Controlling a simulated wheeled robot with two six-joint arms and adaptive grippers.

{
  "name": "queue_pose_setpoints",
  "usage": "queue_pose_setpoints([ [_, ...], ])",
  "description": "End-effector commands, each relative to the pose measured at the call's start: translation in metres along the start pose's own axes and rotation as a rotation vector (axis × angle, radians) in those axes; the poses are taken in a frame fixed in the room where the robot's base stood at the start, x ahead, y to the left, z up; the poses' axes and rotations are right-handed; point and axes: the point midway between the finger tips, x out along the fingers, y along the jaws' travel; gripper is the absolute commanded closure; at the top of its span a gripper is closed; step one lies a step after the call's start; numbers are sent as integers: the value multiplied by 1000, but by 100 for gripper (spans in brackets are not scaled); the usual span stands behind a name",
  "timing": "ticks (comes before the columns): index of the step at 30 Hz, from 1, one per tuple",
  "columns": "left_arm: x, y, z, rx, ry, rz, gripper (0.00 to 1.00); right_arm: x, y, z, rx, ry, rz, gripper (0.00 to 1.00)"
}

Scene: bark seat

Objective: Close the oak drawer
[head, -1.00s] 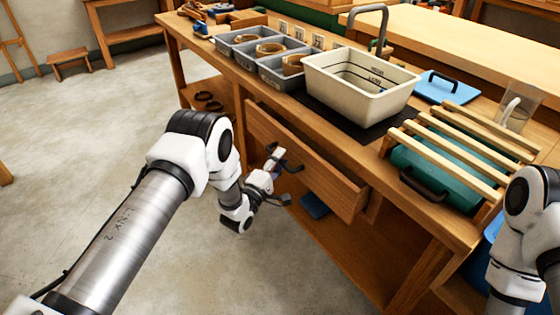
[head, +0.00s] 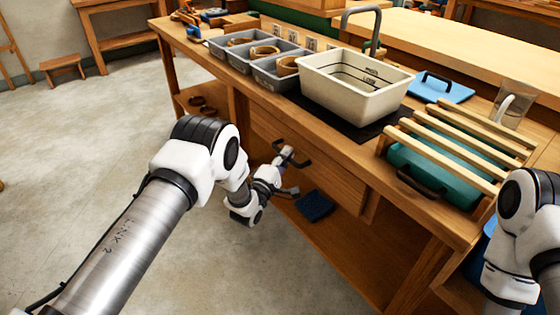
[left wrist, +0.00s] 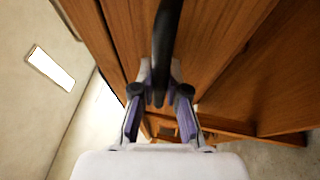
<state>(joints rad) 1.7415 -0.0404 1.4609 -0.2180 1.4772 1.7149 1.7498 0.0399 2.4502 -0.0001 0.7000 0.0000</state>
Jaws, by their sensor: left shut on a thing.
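The oak drawer (head: 335,183) is under the front edge of the workbench in the head view. Its front sits close beneath the bench top, and I cannot tell whether a small gap remains. My left gripper (head: 288,160) is at the drawer front, shut on the dark drawer handle (head: 302,162). In the left wrist view the black handle (left wrist: 166,40) runs between the two fingers of the left gripper (left wrist: 160,85), with the wooden drawer front (left wrist: 210,45) behind it. My right arm shows at the right edge of the head view, but its gripper is out of frame.
On the workbench (head: 225,75) stand grey bins (head: 275,85), a cream tub (head: 345,105) on a dark mat and a green case (head: 430,180) under wooden slats. A dark blue item (head: 314,206) lies on the lower shelf.

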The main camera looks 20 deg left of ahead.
Motion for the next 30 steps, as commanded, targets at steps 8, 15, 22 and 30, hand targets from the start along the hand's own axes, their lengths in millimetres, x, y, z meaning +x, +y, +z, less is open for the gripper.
queue_pose_setpoints([
  [8, 2, 2, 1, 1, -2, 4, 61, -1, 0, 0, 0, 0, 0, 61],
  [15, 0, 2, 0, 0, -2, 3, 61, -1, 0, 0, 0, 0, 0, 61],
  [22, -29, 1, -1, -1, 1, -1, 61, -1, 0, 0, 0, 0, 0, 61],
  [30, -96, 0, 0, -2, -1, -1, 61, -1, 0, 0, 0, 0, 0, 61],
])
